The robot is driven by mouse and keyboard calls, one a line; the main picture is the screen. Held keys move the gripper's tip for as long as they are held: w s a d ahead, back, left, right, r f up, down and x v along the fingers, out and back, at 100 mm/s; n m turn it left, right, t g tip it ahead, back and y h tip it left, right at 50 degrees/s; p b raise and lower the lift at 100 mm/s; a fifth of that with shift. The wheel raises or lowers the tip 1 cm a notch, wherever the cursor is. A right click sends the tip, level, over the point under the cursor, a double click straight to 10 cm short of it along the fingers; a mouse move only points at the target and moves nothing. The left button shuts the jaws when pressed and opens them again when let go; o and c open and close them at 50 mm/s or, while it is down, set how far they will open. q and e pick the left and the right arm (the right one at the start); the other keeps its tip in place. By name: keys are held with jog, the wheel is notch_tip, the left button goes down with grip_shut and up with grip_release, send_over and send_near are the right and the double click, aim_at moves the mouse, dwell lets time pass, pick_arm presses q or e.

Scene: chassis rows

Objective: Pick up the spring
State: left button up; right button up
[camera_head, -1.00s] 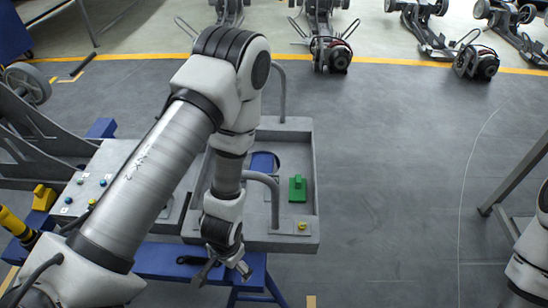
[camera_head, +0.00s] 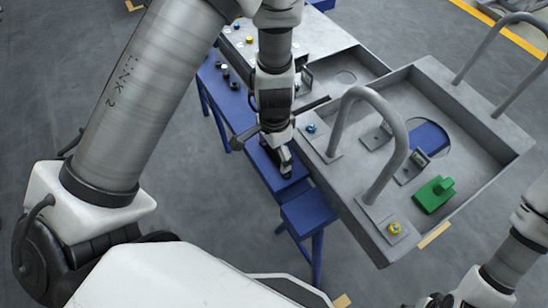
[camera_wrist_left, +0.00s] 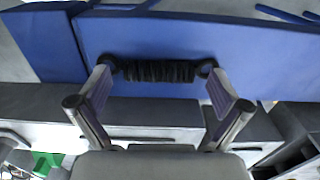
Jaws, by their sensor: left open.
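The spring (camera_wrist_left: 158,71) is a black coil with a ring at each end. In the left wrist view it lies across the blue bench surface (camera_wrist_left: 260,50), just beyond and between my fingertips. My left gripper (camera_wrist_left: 160,88) is open, with one finger toward each end of the spring; I cannot tell whether they touch it. In the head view my left gripper (camera_head: 280,155) points down over the blue bench beside the grey tray. The spring cannot be made out clearly there. Part of my right arm shows at the lower right, but its gripper is not visible.
The grey tray (camera_head: 480,185) with tall bent handles stands close to the right of my left gripper. A grey panel with buttons (camera_head: 250,40) lies behind. Open floor is at left.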

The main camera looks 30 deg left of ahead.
pick_arm(q)
jog(key=shift+w+d, duration=0.1)
jog(key=shift+d, duration=0.05)
jog(key=shift+c, duration=0.7)
jog(key=c, duration=1)
jog(key=shift+o, duration=0.2)
jog(key=shift+r, duration=0.15)
